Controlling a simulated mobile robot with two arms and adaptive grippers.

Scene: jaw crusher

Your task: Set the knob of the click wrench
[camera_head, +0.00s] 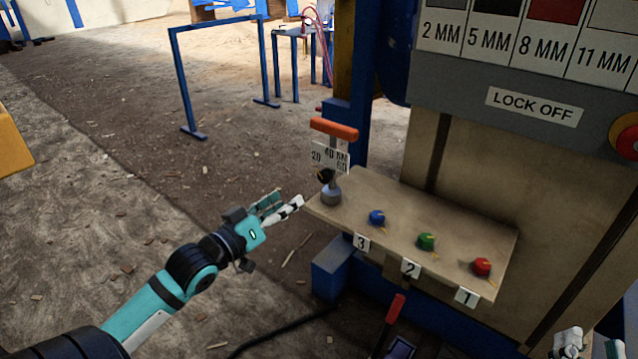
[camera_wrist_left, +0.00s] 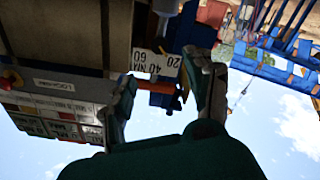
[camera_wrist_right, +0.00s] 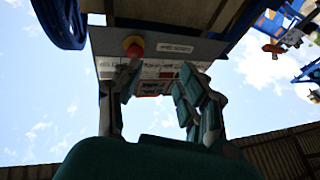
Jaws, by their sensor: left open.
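The click wrench stands at the left end of a beige shelf (camera_head: 450,215). It has an orange handle (camera_head: 334,129), a grey base (camera_head: 331,194) and a small black knob (camera_head: 325,175). Its scale plate (camera_head: 330,157) reads 20, 40 NM and 60. My left gripper (camera_head: 280,206) is open and empty, left of the base and apart from it. In the left wrist view the orange handle (camera_wrist_left: 157,87) and scale plate (camera_wrist_left: 157,62) show upside down between the fingers; the knob is not clear there. My right gripper (camera_head: 588,346) is open at the bottom right corner, far from the wrench.
Blue (camera_head: 377,217), green (camera_head: 426,241) and red (camera_head: 481,267) knobs sit on the shelf above labels 3, 2 and 1. A red-handled lever (camera_head: 394,309) rises below the shelf. A red stop button (camera_head: 628,142) is at the right. Floor left of the shelf is open.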

